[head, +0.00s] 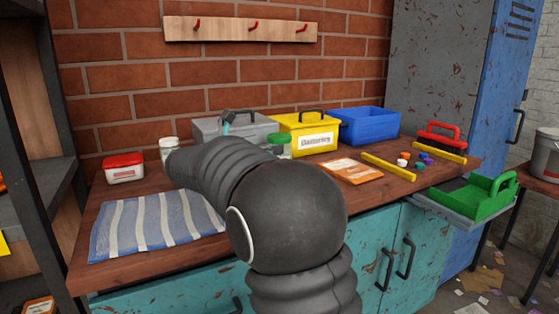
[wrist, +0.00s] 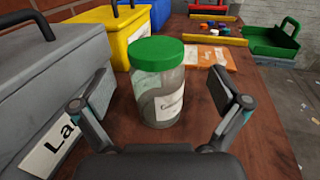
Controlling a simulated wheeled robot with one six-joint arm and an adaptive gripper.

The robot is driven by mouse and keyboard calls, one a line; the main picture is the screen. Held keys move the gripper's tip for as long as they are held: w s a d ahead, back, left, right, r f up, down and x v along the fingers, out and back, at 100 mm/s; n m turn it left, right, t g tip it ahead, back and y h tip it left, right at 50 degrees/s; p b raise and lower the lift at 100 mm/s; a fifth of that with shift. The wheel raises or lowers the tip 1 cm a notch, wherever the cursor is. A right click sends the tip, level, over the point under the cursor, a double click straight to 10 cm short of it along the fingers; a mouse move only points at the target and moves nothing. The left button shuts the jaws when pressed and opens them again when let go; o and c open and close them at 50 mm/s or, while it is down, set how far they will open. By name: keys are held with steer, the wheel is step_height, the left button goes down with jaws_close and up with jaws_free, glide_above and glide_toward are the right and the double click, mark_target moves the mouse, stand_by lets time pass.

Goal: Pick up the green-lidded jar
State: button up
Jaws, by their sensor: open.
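The green-lidded jar (wrist: 158,95) stands upright on the wooden bench in the wrist view. It is clear, with a pale label low on its front. My gripper (wrist: 160,103) is open, with one finger on each side of the jar in the picture. Neither finger appears to touch it. In the head view only the upper part of the jar (head: 279,143) shows, behind my arm. There my arm hides the jar's lower part, and the gripper is mostly hidden.
A grey labelled box (wrist: 50,85) stands close on the left in the wrist view. A yellow box (head: 305,135) and a blue bin (head: 366,124) stand behind. An orange packet (head: 346,171) lies to the right. A striped cloth (head: 150,224) covers the bench's left front.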

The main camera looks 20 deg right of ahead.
mark_target(280, 136)
steer(key=shift+w+r+x, duration=0.1)
steer(key=shift+x, duration=1.25)
steer(key=shift+w+r+x, duration=0.1)
steer(key=shift+x, duration=1.25)
steer(key=shift+a, duration=0.1)
steer(key=c, duration=1.8)
steer(key=shift+c, duration=0.2)
steer(key=shift+r, duration=0.1)
steer(key=shift+r, duration=0.5)
step_height(280, 136, up, 4)
steer(key=shift+s+f+p, duration=0.1)
steer(key=shift+f+p, duration=0.15)
steer(key=shift+p, duration=0.2)
steer(key=s+d+r, duration=0.4)
steer(key=s+r, duration=0.2)
steer(key=s, duration=0.4)
steer(key=shift+s+r, duration=0.2)
steer(key=shift+s, duration=0.2)
